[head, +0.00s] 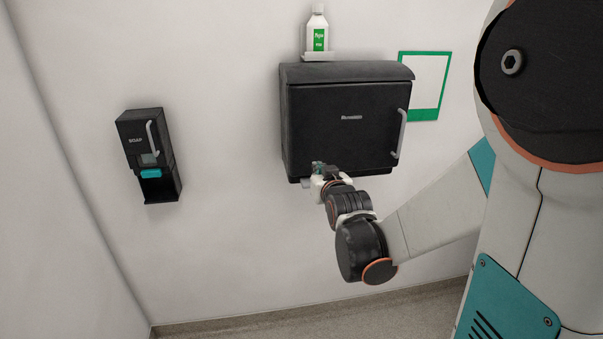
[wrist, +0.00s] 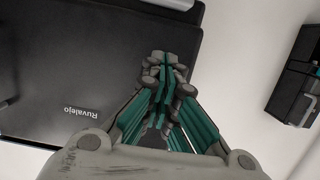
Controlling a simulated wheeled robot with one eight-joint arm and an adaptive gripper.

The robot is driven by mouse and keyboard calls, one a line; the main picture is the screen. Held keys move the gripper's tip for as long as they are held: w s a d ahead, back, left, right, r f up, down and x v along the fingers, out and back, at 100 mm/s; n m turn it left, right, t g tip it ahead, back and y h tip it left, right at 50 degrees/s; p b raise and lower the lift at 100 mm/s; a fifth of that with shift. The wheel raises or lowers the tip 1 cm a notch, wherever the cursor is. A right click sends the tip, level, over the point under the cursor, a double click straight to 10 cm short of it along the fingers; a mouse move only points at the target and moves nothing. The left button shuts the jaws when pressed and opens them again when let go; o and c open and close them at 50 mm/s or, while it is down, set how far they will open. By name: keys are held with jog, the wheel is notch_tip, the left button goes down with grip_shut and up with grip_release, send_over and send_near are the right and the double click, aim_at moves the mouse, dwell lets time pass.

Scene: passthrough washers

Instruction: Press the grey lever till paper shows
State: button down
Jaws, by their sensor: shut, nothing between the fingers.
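A black paper dispenser (head: 345,125) hangs on the wall, with a grey vertical handle (head: 402,133) at its right side. A small grey piece, which may be the grey lever (head: 306,183), shows at its lower left edge, beside my gripper (head: 318,168). My gripper is shut and empty at the dispenser's lower left, in front of its bottom edge. In the wrist view the closed teal fingers of my gripper (wrist: 168,75) lie over the dark dispenser front (wrist: 75,70). Whether the fingers touch the lever cannot be told. No paper is visible.
A black soap dispenser (head: 150,155) with a teal push bar hangs to the left; it also shows in the wrist view (wrist: 297,85). A white bottle (head: 318,32) stands above the paper dispenser. A green-framed panel (head: 427,75) is behind it. Wall below is clear.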

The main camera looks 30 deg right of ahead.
aim_at(311, 170)
jog(key=b+x, duration=0.1)
jog(key=x, duration=0.6)
jog(key=shift+f, duration=0.1)
notch_tip(311, 170, down, 2)
jog(key=shift+f+b, duration=0.2)
jog(key=shift+b, duration=0.55)
jog(key=shift+f, duration=0.7)
notch_tip(311, 170, down, 2)
jog(key=shift+s+f+b, duration=0.1)
jog(key=shift+b, duration=1)
jog(key=shift+s, duration=0.1)
jog(key=v, duration=1.2)
